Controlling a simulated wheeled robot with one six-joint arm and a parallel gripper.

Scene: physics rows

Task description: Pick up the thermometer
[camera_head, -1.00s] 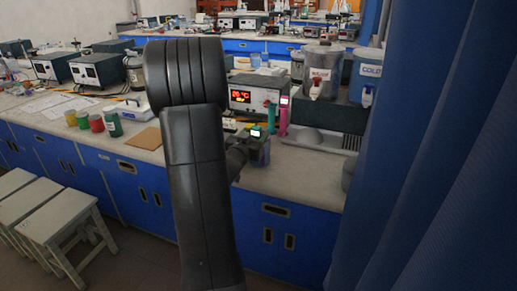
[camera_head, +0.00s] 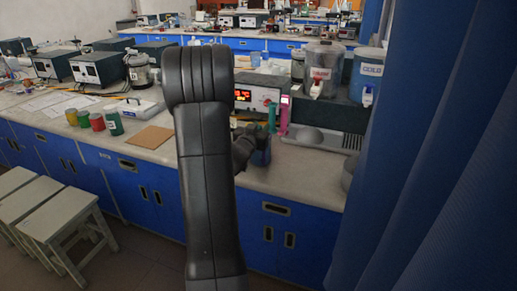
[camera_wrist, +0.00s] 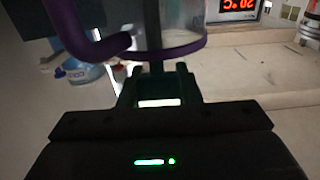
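I cannot surely tell which thing is the thermometer. A thin dark upright stick (camera_wrist: 153,42) in the wrist view may be it; it rises just beyond the gap between my fingers. My gripper (camera_wrist: 160,92) looks open, with a bright patch showing between its fingers; whether the stick is between them is unclear. In the head view my gripper (camera_head: 262,138) is small and dark, above the bench front, partly hidden by my arm. A green upright thing (camera_head: 271,118) and a pink upright thing (camera_head: 284,116) stand just behind it.
A clear vessel with a purple rim and handle (camera_wrist: 180,48) is close beyond my fingers. A box with a red display (camera_head: 256,98) is behind. Dispensers (camera_head: 322,70) stand right. Coloured cups (camera_head: 97,122) and a brown board (camera_head: 150,137) lie left. A blue curtain (camera_head: 440,150) hangs right.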

